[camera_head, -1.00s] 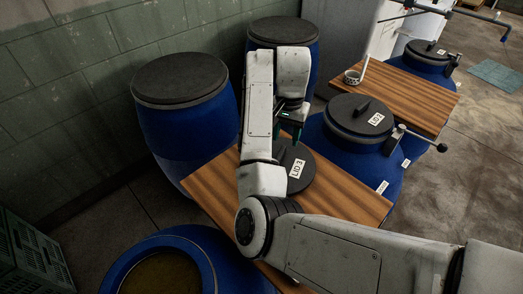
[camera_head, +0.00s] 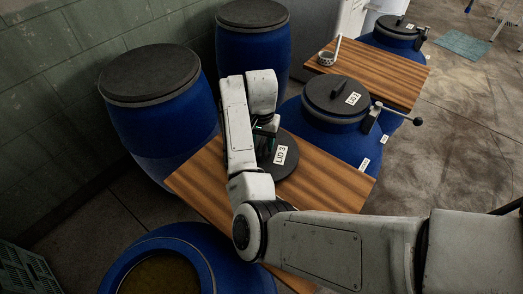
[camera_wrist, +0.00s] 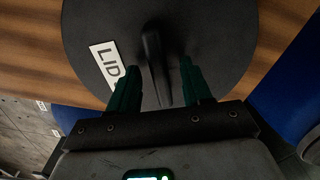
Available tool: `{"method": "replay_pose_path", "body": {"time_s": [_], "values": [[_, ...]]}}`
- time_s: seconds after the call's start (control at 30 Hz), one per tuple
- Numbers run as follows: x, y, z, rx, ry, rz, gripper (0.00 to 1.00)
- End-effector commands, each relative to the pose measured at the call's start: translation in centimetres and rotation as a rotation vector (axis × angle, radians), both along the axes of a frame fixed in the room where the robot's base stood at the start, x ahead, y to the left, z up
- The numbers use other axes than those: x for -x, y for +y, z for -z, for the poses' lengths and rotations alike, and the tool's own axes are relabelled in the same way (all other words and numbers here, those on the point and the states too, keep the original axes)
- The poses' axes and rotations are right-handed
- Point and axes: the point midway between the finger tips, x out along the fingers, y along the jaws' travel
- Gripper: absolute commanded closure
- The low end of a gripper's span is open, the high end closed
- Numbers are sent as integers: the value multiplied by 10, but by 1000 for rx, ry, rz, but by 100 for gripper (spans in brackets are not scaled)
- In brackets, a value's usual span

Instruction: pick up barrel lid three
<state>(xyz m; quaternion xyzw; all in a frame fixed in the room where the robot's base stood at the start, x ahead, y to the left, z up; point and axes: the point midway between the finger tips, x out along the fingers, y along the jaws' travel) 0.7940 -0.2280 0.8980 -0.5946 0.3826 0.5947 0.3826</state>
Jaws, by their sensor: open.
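Barrel lid three (camera_head: 287,168) is a round black lid with a white "LID 3" label, lying flat on a wooden table top (camera_head: 329,187). In the wrist view the lid (camera_wrist: 215,40) fills the upper middle, with its upright bar handle (camera_wrist: 154,62) near its centre. My gripper (camera_wrist: 160,80) is open, with green fingers on either side of the handle's near end. The fingers appear apart from the handle; their height over the lid is hard to tell. In the head view my gripper (camera_head: 266,133) is partly hidden by my arm, over the lid's far left part.
An open blue barrel (camera_head: 170,240) stands in front. Two black-topped blue barrels (camera_head: 160,110) (camera_head: 252,50) stand by the wall. A blue barrel with lid two (camera_head: 338,97) and a side lever (camera_head: 400,115) is at right.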

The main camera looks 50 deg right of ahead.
Motion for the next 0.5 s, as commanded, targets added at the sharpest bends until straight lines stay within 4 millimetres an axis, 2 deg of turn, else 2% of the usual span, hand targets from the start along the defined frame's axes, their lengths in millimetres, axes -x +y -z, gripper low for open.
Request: {"method": "replay_pose_path", "body": {"time_s": [0.17,0.5], "values": [[0,0,12,-1,0,0,51],[0,0,13,0,0,0,51]]}}
